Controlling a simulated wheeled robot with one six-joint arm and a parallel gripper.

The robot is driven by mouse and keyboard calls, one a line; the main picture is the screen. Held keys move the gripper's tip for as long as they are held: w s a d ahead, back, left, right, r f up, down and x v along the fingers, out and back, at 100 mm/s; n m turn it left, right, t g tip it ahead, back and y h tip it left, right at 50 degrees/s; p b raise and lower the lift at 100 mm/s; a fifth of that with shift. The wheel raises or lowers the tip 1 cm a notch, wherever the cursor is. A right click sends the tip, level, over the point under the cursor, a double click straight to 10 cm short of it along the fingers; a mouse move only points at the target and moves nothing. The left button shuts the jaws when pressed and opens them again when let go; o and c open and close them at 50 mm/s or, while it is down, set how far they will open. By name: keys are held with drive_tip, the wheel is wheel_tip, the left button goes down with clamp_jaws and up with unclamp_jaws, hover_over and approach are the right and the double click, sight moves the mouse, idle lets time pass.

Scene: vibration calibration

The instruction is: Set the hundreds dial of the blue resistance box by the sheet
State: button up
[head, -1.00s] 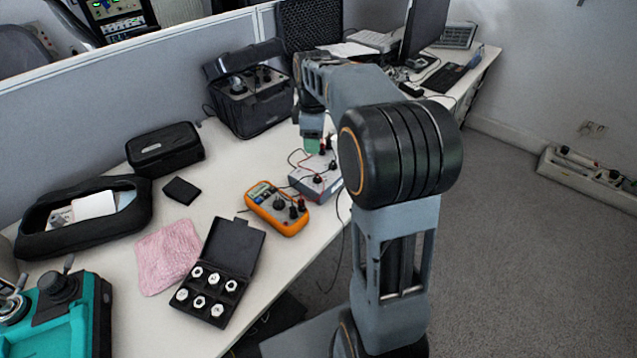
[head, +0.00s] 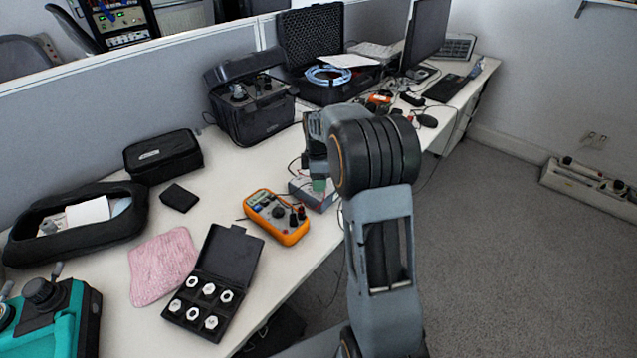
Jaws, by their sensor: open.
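A grey-blue box (head: 311,196), which looks like the resistance box, stands on the desk behind the orange multimeter in the head view. My arm covers most of its top, so its dials and their settings are hidden. My gripper (head: 319,184) points down at the box, with a green part showing at its lower end. It is open, and I cannot tell whether it touches a dial. A white sheet (head: 345,61) lies on the open black case farther back. I cannot tell whether it is the task's sheet or read it.
The orange multimeter (head: 277,216) sits close in front of the box. A black instrument case (head: 250,108) stands behind.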

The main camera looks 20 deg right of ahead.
drive_tip(key=shift+f, duration=0.7)
drive_tip(key=c, duration=0.9)
drive_tip(key=shift+c, duration=0.2)
drive_tip(key=shift+r+m, duration=0.1)
drive_tip(key=shift+m, duration=0.2)
